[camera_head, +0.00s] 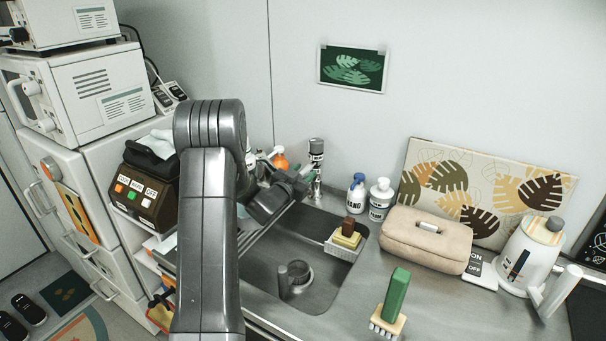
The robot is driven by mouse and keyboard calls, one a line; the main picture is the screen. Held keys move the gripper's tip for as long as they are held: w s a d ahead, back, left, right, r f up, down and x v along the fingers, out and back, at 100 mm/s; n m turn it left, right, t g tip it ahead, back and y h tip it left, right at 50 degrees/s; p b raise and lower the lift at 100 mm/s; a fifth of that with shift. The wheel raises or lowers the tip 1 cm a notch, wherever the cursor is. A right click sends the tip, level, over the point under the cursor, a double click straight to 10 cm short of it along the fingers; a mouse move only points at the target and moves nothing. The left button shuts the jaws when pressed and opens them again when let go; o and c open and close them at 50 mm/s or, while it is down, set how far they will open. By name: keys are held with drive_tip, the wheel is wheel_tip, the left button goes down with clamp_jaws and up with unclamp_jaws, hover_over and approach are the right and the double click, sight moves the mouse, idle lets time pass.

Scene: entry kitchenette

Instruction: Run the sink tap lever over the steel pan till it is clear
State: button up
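The sink (335,292) is a steel basin set in the counter, partly hidden behind my arm. A small round grey metal piece with a short upright part (295,277) is at the near end of the basin. It may be the steel pan, but its contents are too small to tell. My gripper (298,188) is dark grey and reaches over the back left edge of the sink. A thin metallic piece, possibly the tap (317,188), stands just right of it. I cannot make out the lever, whether they touch, or any running water.
A sponge caddy (343,250) sits at the sink's right edge. Two white bottles (381,198), a beige bag (425,240), a green-handled brush (391,305) and a white kettle (530,255) stand on the counter. A dark control box (145,195) is left of my arm.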

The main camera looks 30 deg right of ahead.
drive_tip(key=b+v, duration=0.3)
drive_tip(key=v, duration=1.1)
drive_tip(key=shift+d, duration=0.15)
drive_tip(key=p+x, duration=0.3)
drive_tip(key=x, duration=1)
drive_tip(key=shift+w+d, duration=0.25)
drive_tip(key=shift+d, duration=0.1)
drive_tip(key=shift+a, duration=0.1)
